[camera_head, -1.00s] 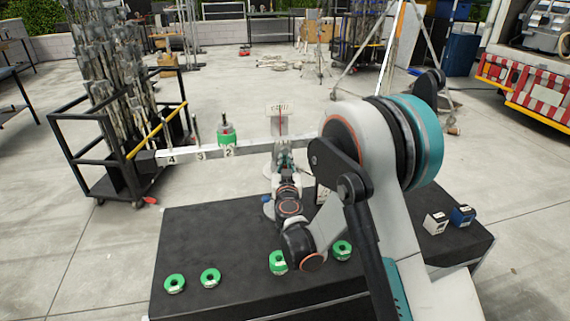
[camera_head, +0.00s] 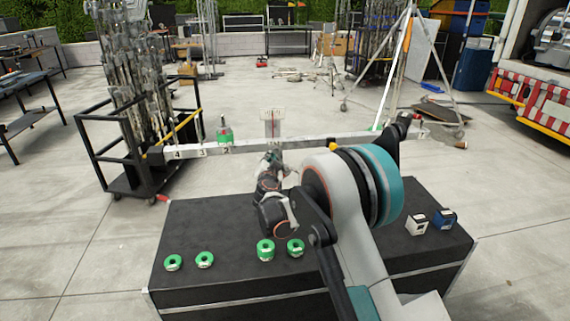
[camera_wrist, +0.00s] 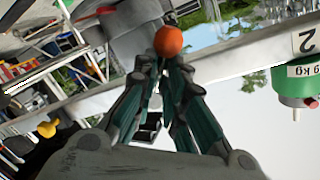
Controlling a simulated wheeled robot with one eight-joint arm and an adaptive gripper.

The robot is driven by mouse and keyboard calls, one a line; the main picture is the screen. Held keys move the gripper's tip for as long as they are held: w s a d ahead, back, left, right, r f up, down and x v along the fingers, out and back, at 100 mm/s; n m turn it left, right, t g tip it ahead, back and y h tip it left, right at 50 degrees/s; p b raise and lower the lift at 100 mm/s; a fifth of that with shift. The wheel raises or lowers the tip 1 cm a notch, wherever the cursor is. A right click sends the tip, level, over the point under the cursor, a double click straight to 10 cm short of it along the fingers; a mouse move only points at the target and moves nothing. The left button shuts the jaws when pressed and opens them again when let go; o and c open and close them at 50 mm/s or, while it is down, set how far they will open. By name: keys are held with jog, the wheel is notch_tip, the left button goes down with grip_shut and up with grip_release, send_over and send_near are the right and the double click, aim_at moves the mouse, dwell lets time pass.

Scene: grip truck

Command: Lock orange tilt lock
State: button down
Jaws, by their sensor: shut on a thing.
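The orange tilt lock (camera_wrist: 168,41) is a round orange knob in the wrist view, right at my fingertips. My gripper (camera_wrist: 162,66) is shut on it, with the two fingers converging at its near side. In the head view my gripper (camera_head: 271,157) is in front of the balance beam (camera_head: 301,141), below the white scale plate (camera_head: 270,124). The orange knob cannot be made out in the head view, where my gripper and wrist cover that area.
A green weight (camera_head: 224,137) sits on the numbered beam; it also shows in the wrist view (camera_wrist: 295,82). Several green ring weights, one of them here (camera_head: 173,263), lie on the black table (camera_head: 215,225).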

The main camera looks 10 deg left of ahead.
notch_tip(320, 180, up, 3)
jog(key=m+y+p, duration=0.1)
jog(key=m, duration=0.3)
jog(key=m+g+y+p, duration=0.1)
jog(key=m, duration=0.3)
jog(key=shift+a+f+m, duration=0.1)
jog(key=shift+a+m, duration=0.05)
jog(key=shift+m, duration=0.15)
dwell(0.5)
